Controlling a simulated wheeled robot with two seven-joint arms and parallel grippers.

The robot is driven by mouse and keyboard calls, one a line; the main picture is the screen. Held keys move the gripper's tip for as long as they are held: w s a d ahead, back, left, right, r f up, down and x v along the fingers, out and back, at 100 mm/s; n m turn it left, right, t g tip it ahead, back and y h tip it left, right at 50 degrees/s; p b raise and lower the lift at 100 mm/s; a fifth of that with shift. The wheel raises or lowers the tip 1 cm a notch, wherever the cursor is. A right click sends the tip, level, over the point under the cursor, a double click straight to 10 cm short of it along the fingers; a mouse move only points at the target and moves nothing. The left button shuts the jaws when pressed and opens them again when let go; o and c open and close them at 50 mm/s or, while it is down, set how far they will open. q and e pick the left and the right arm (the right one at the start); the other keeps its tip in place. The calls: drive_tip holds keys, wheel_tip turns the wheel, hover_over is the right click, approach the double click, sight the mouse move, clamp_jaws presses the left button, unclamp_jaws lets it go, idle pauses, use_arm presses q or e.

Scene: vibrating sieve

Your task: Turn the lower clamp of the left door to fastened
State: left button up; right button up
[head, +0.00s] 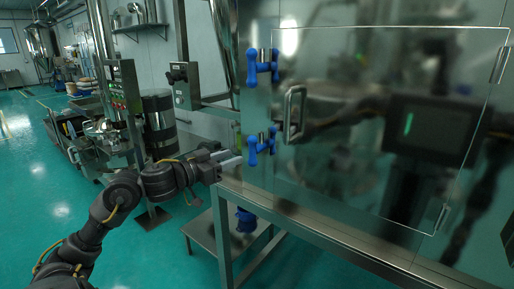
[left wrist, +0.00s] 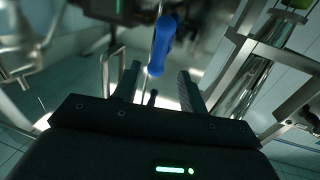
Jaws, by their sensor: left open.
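The left door (head: 350,170) is a glossy, see-through panel with a metal handle (head: 294,114), and it looks closed. Its lower clamp (head: 261,146) is blue with knobbed arms and sits at the door's left edge, below the handle. A matching upper clamp (head: 261,67) sits above it. My left gripper (head: 234,159) is open and empty, just left of and slightly below the lower clamp. In the left wrist view a blue clamp arm (left wrist: 162,42) shows ahead, between and beyond the open fingertips (left wrist: 159,72), with no clear contact. My right gripper is out of view.
The cabinet stands on a metal frame (head: 330,243) with a low shelf and a blue part (head: 246,219) beneath. A steel post with a control box (head: 181,85) and machinery (head: 105,135) stand at left. Green floor (head: 40,195) is open at far left.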

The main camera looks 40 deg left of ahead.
sight(250, 150)
use_arm(q)
drive_tip(key=w, duration=0.3)
drive_tip(key=w+d+p, duration=0.1)
drive_tip(key=w, duration=0.2)
drive_tip(key=w+p, duration=0.1)
drive_tip(key=w, duration=0.2)
drive_tip(key=shift+w+d+r, duration=0.15)
drive_tip(key=shift+w+d, duration=0.15)
drive_tip(key=shift+d, duration=0.05)
drive_tip(key=shift+w+d, duration=0.15)
drive_tip(key=shift+w, duration=0.4)
drive_tip(key=shift+f, duration=0.2)
drive_tip(key=c, duration=0.9)
